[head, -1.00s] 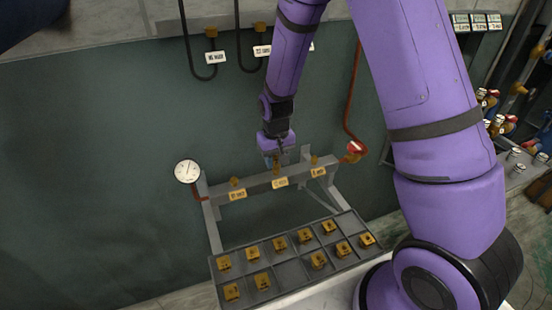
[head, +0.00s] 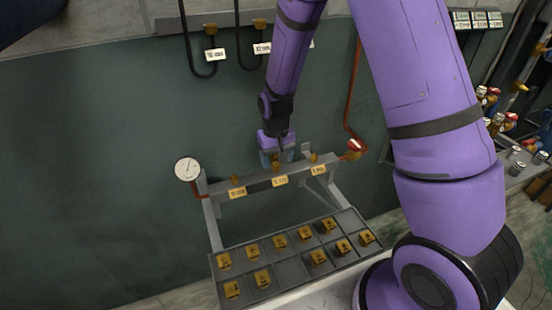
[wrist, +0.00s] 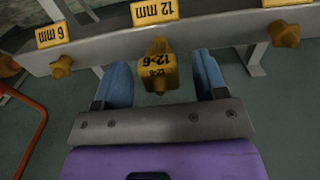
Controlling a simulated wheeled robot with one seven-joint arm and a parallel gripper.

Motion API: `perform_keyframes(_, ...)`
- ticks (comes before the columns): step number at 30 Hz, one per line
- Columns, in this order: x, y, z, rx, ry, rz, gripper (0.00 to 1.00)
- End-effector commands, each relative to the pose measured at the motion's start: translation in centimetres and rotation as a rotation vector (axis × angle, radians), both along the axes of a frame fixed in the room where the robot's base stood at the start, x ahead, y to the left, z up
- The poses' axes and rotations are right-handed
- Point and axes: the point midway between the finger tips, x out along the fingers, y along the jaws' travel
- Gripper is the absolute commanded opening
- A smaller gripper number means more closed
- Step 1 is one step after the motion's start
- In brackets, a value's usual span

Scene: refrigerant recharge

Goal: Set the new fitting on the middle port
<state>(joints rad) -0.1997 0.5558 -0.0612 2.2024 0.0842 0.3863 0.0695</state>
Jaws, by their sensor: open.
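The new fitting (wrist: 157,72), a brass piece marked 12-6, stands at the middle port of the grey rail, in front of the 12 mm label (wrist: 155,12) in the wrist view. It appears seated on the port, though its underside is hidden. My gripper (wrist: 163,62) is open, with one blue finger on each side of the fitting and a visible gap on both sides. In the head view my gripper (head: 277,157) is at the middle of the rail (head: 256,185) and hides the fitting.
Brass stubs (wrist: 61,67) (wrist: 285,35) stand at both neighbouring ports. A gauge (head: 187,169) is at the rail's left end, a red-handled valve (head: 355,146) at its right. A tray (head: 290,271) with several brass fittings and an empty compartment is below. Hoses (head: 187,45) hang above.

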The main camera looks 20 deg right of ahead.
Motion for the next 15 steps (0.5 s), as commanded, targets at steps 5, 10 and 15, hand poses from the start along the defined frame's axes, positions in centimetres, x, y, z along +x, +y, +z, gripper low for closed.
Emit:
perform_keyframes(5,0.1,0.0,2.5,0.001,-0.006,0.001,0.66)
perform_keyframes(10,0.1,0.0,5.7,0.001,-0.007,0.001,0.66)
perform_keyframes(15,0.1,0.0,8.4,0.001,-0.005,-0.001,0.66)
